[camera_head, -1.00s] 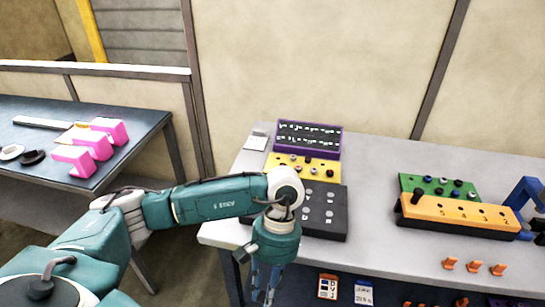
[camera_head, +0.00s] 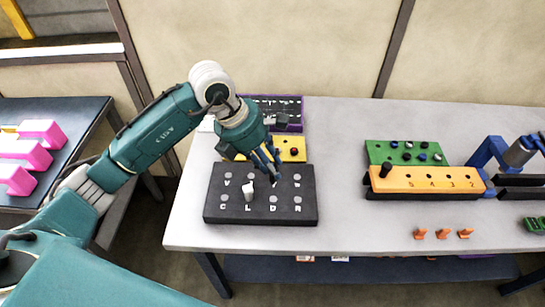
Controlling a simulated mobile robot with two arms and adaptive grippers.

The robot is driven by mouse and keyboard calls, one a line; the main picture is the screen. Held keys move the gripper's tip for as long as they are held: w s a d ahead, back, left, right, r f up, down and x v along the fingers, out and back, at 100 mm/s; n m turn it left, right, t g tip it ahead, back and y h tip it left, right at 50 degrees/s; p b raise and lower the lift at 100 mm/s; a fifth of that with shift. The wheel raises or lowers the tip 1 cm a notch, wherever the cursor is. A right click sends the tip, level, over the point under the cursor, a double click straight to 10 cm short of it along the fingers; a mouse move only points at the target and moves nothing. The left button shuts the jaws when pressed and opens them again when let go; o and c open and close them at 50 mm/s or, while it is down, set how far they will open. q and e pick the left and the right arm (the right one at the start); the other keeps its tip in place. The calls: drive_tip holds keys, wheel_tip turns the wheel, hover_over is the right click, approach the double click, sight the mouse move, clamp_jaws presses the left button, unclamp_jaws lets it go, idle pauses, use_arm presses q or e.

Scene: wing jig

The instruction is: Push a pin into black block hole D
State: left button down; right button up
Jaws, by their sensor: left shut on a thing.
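The black block (camera_head: 212,213) lies on the grey table with two rows of lettered holes. Hole D (camera_head: 273,199) is in the front row, between L and R, and shows clear. A pale pin (camera_head: 249,190) stands upright at hole L. My left gripper (camera_head: 270,172) points down over the block's back row, behind hole D. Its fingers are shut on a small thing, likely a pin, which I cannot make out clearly. My right gripper is not in view.
Behind the black block are a yellow block (camera_head: 292,143) with pins and a purple tray (camera_head: 293,104). To the right are a green block (camera_head: 377,150), an orange block (camera_head: 425,181) and orange pieces (camera_head: 442,234). The table between is clear.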

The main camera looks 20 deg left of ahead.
sight(271, 180)
use_arm(q)
drive_tip(key=shift+s+f+b, duration=0.2)
drive_tip(key=shift+f+b, duration=0.1)
drive_tip(key=shift+f, duration=0.15)
wheel_tip(271, 180, down, 4)
drive_tip(key=shift+r+b, duration=0.1)
drive_tip(key=shift+b, duration=0.9)
drive_tip(key=shift+f+b, duration=0.35)
drive_tip(key=shift+f, duration=0.4)
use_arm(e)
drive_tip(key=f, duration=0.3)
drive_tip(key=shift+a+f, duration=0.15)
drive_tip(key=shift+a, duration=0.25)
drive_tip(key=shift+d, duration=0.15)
use_arm(q)
drive_tip(key=shift+s+d, duration=0.1)
drive_tip(key=shift+d, duration=0.1)
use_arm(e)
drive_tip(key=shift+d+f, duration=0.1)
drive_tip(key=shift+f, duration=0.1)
use_arm(q)
drive_tip(key=shift+f+b, duration=1.4)
drive_tip(key=shift+b, duration=0.05)
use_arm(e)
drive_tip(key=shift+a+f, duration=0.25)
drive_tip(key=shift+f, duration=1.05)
